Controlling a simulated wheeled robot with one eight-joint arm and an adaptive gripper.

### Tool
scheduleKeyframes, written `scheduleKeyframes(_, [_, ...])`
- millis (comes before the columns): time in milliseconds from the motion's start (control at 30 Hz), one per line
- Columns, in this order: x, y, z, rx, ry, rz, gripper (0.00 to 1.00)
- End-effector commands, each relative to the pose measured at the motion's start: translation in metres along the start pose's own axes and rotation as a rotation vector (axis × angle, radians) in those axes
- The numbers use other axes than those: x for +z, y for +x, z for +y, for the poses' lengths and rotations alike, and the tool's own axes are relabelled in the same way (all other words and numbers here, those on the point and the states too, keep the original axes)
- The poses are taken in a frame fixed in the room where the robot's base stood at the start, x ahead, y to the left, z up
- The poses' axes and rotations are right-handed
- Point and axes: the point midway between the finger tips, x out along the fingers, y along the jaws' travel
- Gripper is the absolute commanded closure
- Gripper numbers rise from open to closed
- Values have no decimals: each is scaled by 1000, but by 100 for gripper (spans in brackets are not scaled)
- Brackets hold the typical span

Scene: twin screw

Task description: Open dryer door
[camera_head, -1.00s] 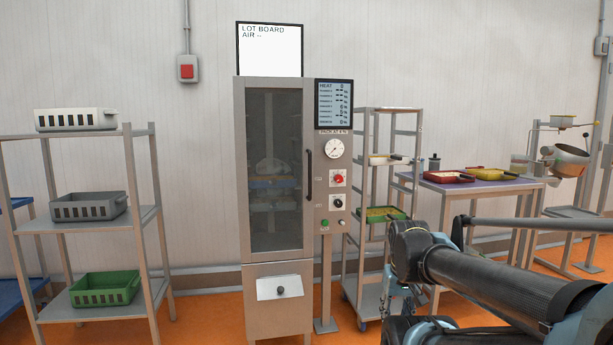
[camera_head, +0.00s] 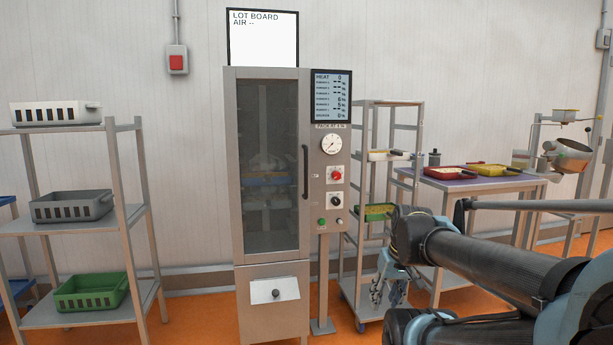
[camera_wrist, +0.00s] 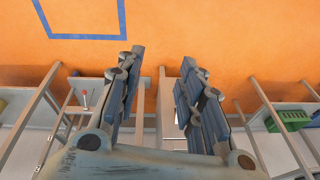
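The dryer (camera_head: 273,322) is a tall grey cabinet in the middle of the head view. Its door (camera_head: 268,165) has a dark glass panel and is shut. A dark vertical handle (camera_head: 306,172) is on the door's right edge. My gripper (camera_head: 388,290) hangs below my arm, to the right of the dryer and lower than the handle, apart from both. In the wrist view my gripper (camera_wrist: 162,70) shows two separated fingers with nothing between them, pointing towards the orange floor.
A control panel (camera_head: 333,185) with gauge and knobs stands right of the door. A rack (camera_head: 420,125) with trays and a table (camera_head: 480,183) are further right. A shelf (camera_head: 75,222) with crates stands on the left. Orange floor lies in front.

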Motion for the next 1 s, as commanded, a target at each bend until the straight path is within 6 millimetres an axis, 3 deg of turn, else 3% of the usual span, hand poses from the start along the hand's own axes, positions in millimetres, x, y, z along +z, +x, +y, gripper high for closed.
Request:
scheduleKeyframes(200, [-78,-20,-46,-216,-167,136,65])
scheduleKeyframes(500, [-194,-54,-92,-447,-364,414,65])
scheduleKeyframes(733, [-285,-82,-106,-551,-471,676,65])
scheduleKeyframes(1000, [-382,-111,-98,-584,-539,999,65])
